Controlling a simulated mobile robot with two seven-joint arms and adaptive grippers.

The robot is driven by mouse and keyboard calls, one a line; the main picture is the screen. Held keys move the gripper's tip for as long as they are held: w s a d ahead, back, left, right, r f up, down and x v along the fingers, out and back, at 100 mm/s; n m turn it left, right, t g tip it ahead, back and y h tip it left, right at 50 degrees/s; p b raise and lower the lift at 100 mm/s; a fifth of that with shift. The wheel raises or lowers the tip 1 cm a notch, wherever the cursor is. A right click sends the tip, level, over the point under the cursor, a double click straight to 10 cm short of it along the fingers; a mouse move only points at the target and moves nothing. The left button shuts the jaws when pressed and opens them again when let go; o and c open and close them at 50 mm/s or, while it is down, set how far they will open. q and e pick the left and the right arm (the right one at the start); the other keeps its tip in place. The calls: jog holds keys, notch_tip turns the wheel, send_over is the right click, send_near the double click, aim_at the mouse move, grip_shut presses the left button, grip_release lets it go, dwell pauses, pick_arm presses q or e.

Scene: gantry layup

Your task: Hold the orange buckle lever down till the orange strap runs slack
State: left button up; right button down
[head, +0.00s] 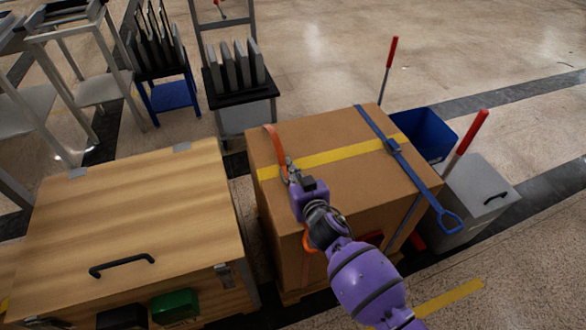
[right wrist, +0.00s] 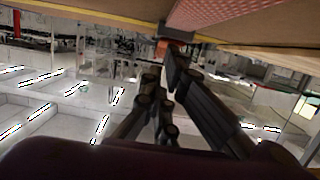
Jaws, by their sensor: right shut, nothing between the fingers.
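The orange strap (head: 271,138) runs over the left part of the top of a large cardboard box (head: 340,190); it also shows as a ribbed band in the right wrist view (right wrist: 205,14). My right gripper (head: 290,165) is shut and empty at the strap, over the box top, and covers most of the buckle. In the right wrist view its closed fingertips (right wrist: 170,62) point at a small orange part (right wrist: 163,47) by the strap; I cannot tell whether they touch. An orange loop (head: 307,241) shows partly behind my wrist. My left gripper is not in view.
A blue strap (head: 374,125) with a buckle (head: 393,147) and pull handle (head: 450,221) crosses the box's right side. A wooden crate (head: 130,215) stands close on the left. A blue bin (head: 425,135) and grey bin (head: 478,190) stand right. Open floor lies beyond.

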notch_tip(320, 180, up, 5)
jog(key=p, duration=0.4)
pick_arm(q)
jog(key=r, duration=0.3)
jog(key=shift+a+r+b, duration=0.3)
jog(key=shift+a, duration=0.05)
pick_arm(e)
jog(key=s+d, duration=0.3)
jog(key=s, duration=0.7)
jog(key=shift+d+f+n, duration=0.1)
jog(key=shift+n, duration=0.2)
